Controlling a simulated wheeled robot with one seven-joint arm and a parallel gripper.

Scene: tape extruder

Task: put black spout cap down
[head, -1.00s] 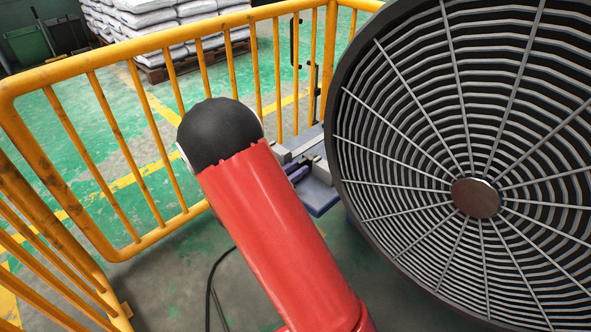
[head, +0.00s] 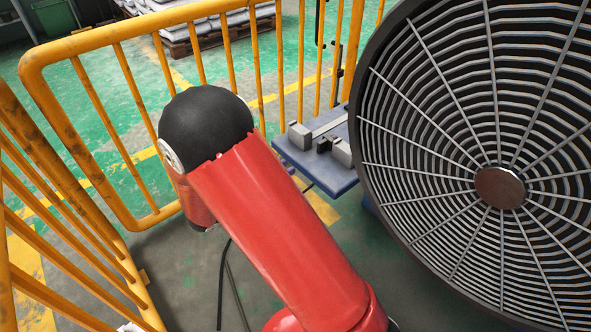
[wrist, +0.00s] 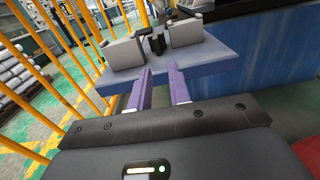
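A small black piece, which may be the black spout cap (wrist: 153,42), stands on the blue table between two grey blocks. It also shows in the head view (head: 323,144) near the table's left part. Its exact shape is too small to tell. My gripper (wrist: 160,72) has two purple fingers spread apart with nothing between them. The fingertips are at the near side of the table, short of the black piece and apart from it.
The blue table (head: 318,178) carries grey blocks (head: 300,136). A large round fan with a wire grille (head: 470,245) stands close on the right. A yellow railing (head: 150,133) closes off the left and back. Stacked sacks on a pallet (head: 205,35) lie beyond it.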

